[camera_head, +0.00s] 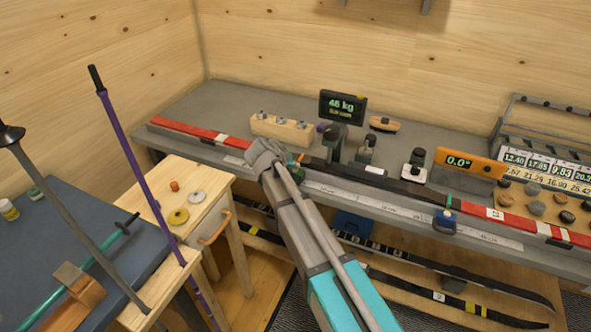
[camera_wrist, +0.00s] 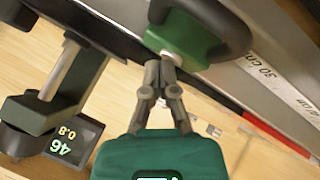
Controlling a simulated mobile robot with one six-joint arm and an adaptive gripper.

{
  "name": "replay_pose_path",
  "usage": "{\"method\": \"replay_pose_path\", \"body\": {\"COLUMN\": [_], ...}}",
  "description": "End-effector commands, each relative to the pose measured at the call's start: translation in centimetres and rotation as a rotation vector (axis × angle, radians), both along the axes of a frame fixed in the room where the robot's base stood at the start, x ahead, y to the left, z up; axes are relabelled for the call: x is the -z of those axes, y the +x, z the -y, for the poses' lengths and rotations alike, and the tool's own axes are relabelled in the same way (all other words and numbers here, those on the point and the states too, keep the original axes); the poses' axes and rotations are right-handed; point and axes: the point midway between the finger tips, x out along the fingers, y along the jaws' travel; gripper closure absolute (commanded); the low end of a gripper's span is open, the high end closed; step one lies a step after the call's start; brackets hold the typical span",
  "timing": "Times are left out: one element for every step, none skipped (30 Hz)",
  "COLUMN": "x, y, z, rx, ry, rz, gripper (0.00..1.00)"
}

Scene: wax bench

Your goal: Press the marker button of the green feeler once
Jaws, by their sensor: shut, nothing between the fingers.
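The green feeler (camera_wrist: 185,38) sits on the ski at the top of the wrist view, a dark green body with a black curved part over it. A small pale button (camera_wrist: 168,55) shows on its near side. My gripper (camera_wrist: 167,62) is shut and empty, its fingertips right at the button; I cannot tell whether they touch it. In the head view my gripper (camera_head: 264,152) is over the bench's front edge, and a bit of the green feeler (camera_head: 293,160) shows just right of it, mostly hidden.
A scale display (camera_head: 343,107) reading 46 kg and a clamp (camera_head: 334,143) stand close to the right. A blue feeler (camera_head: 445,222) sits farther right along the ski. A wooden block with knobs (camera_head: 282,131) is behind my gripper. An orange level (camera_head: 469,162) reads 0.0°.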

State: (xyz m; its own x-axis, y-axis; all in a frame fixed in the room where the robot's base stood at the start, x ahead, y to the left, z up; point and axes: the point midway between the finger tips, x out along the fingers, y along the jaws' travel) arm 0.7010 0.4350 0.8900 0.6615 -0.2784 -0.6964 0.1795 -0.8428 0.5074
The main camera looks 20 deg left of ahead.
Motion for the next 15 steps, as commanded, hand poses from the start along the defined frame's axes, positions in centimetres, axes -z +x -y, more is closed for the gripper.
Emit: {"method": "replay_pose_path", "body": {"x": [0.0,0.0,0.0,0.0,-0.1,-0.2,-0.3,-0.4,-0.6,-0.7,-0.8,-1.0,-1.1,-1.2,-1.4], "y": [0.0,0.0,0.0,0.0,0.0,0.0,0.0,0.0,0.0,0.0,0.0,0.1,0.0,0.1,0.1], "z": [0.0,0.0,0.0,0.1,0.1,0.1,0.1,0.1,0.1,0.1,0.1,0.1,0.1,0.1,0.1], "rx": [0.001,0.001,0.001,0.001,0.001,0.001,0.001,0.001,0.001,0.001,0.001,0.001,0.001,0.001,0.001], "ry": [0.000,0.000,0.000,0.000,0.000,0.000,0.000,0.000,0.000,0.000,0.000,0.000,0.000,0.000,0.000], "rz": [-0.001,-0.001,-0.001,-0.001,-0.001,-0.001,-0.001,-0.001,-0.001,-0.001,-0.001,-0.001,-0.001,-0.001,-0.001], "gripper": [1.00,1.00,1.00,1.00,1.00,1.00,1.00,1.00,1.00,1.00,1.00,1.00,1.00,1.00,1.00]}}
